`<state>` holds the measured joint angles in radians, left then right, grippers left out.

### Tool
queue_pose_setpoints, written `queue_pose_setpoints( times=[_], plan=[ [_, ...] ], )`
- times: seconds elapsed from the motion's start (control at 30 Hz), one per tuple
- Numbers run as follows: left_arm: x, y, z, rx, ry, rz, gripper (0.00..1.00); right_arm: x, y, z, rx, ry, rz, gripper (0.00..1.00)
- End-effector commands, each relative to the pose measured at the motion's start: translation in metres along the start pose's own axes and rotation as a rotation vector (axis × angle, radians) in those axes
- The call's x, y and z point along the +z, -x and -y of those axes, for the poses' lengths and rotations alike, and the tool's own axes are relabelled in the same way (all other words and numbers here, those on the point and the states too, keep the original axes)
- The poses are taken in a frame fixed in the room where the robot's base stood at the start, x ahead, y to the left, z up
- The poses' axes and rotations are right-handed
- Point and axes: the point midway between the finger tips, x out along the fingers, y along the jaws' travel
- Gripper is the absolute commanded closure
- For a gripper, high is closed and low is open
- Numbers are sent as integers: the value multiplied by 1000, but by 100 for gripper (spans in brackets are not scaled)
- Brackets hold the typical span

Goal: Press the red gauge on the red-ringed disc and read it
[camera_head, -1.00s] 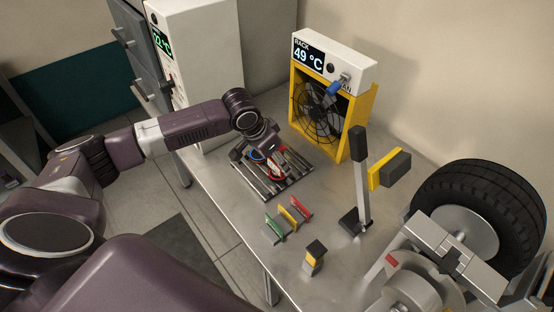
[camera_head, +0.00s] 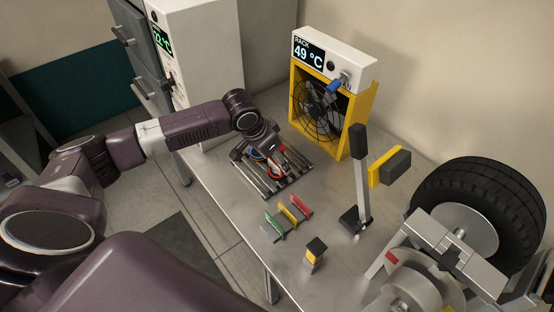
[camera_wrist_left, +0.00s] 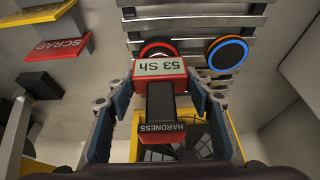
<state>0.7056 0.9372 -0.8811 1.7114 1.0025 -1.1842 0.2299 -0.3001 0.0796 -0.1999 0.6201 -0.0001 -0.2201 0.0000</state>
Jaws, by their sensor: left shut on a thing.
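The red gauge (camera_wrist_left: 160,68), with a dark body marked HARDNESS, is held between the fingers of my left gripper (camera_wrist_left: 160,100). Its display reads 53 Sh. The red-ringed disc (camera_wrist_left: 157,45) lies on the slatted rack and is partly hidden behind the gauge head, which appears to be against it. In the head view my left gripper (camera_head: 275,160) is low over the rack (camera_head: 291,185), and the gauge is mostly hidden there. My right gripper is not in view.
A blue-ringed disc (camera_wrist_left: 227,53) lies beside the red one. A yellow fan unit (camera_head: 356,128) reading RACK 49 °C stands behind. Green (camera_head: 275,226), yellow (camera_head: 289,217) and red (camera_head: 301,206) plates, a lever post (camera_head: 361,180) and a clamped tyre (camera_head: 480,205) are to the right.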

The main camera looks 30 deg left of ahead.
Motion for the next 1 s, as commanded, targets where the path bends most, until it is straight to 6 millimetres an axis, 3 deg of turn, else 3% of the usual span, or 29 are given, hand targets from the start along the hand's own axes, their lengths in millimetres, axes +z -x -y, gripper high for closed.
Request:
queue_pose_setpoints(
  times=[1.0],
  plan=[
    [6, -4, -3, 5, 0, 14, 74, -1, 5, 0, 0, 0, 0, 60]
  ],
)
